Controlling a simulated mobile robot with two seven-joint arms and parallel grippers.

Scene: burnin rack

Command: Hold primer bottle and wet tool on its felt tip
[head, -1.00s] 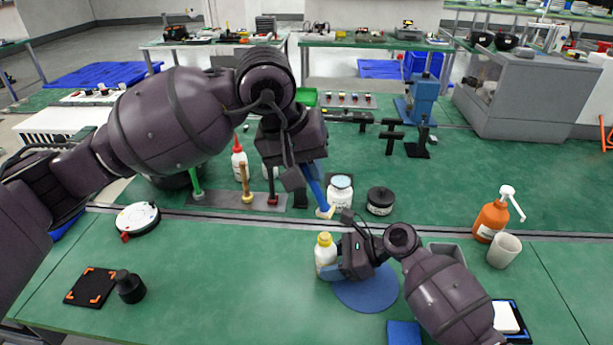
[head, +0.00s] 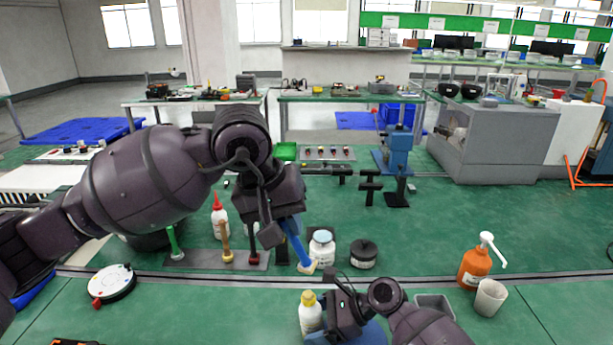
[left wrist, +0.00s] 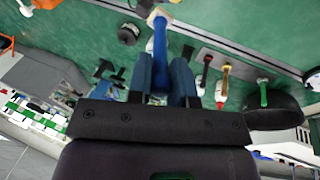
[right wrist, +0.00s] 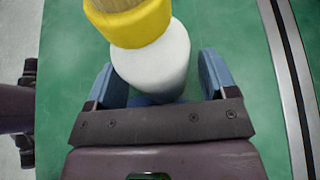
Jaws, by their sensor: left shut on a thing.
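The primer bottle (head: 310,318) is white with a yellow cap and stands upright at the front middle. Its tan felt top (right wrist: 118,4) shows at the upper edge of the right wrist view. My right gripper (right wrist: 160,78) has its blue fingers either side of the white body, with a gap visible beside it. My left gripper (head: 287,222) is shut on the blue handle of a tool (head: 296,243) with a pale, broad tip. The handle also shows between the fingers in the left wrist view (left wrist: 160,48). The tool points downward, behind the bottle and apart from it.
A grey rack (head: 205,262) holds green, yellow and red tools left of the held tool. A white jar (head: 322,250) and a black jar (head: 364,256) stand close to its right. An orange pump bottle (head: 474,267) and a beige cup (head: 490,297) stand farther right.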

